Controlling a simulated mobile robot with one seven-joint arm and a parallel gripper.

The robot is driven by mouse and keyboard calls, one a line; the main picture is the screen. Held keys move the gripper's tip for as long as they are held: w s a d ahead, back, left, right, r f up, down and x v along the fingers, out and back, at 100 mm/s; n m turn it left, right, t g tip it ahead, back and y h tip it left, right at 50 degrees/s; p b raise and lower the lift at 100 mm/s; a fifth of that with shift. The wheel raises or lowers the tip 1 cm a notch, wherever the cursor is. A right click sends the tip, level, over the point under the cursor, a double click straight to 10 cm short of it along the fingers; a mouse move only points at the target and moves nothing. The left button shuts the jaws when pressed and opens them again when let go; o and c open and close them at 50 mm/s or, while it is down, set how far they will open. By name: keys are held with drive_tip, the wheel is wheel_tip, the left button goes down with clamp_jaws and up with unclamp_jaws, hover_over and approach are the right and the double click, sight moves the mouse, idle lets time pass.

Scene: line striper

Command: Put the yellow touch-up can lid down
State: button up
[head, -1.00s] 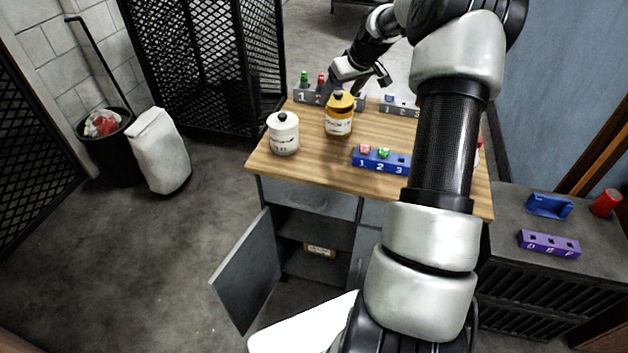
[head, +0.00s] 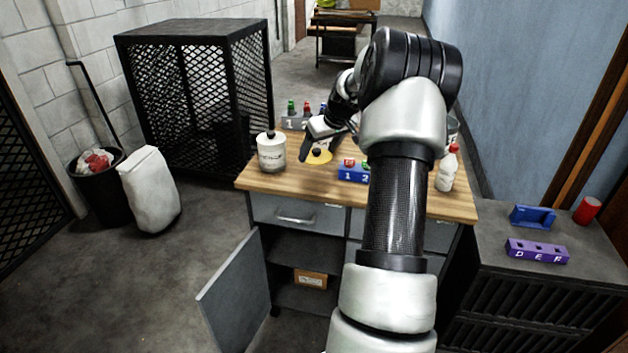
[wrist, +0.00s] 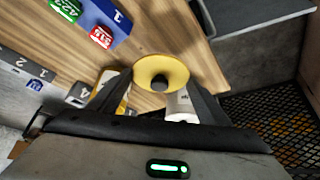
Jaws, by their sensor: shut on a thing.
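The yellow lid (head: 319,157) is a round disc with a dark knob. In the wrist view the lid (wrist: 172,69) lies between my two fingertips, over bare wood. My gripper (head: 313,150) is shut on it, low over the left-middle part of the wooden top; I cannot tell whether the lid touches the wood. The yellow can with a white label (wrist: 105,80) is partly hidden behind a finger in the wrist view. In the head view my gripper mostly hides it.
A white can (head: 271,154) with a dark knob stands left of the lid. A blue numbered block (head: 352,174) is close on the right. A grey numbered block (head: 291,123) is behind. A white bottle (head: 447,170) stands at right. A cabinet door (head: 236,292) hangs open below.

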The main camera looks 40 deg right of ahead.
wheel_tip(320, 180, down, 8)
drive_tip(key=shift+r+b, duration=0.1)
drive_tip(key=shift+b, duration=0.25)
drive_tip(key=shift+f, duration=0.25)
drive_tip(key=o, duration=0.7)
drive_tip(key=shift+o, duration=0.2)
drive_tip(key=shift+r, duration=0.1)
drive_tip(key=shift+s+r, duration=0.1)
drive_tip(key=shift+r, duration=0.35)
drive_tip(key=p+v, duration=0.1)
drive_tip(key=v, duration=1)
drive_tip(key=shift+s+r, duration=0.1)
drive_tip(key=shift+r, duration=0.05)
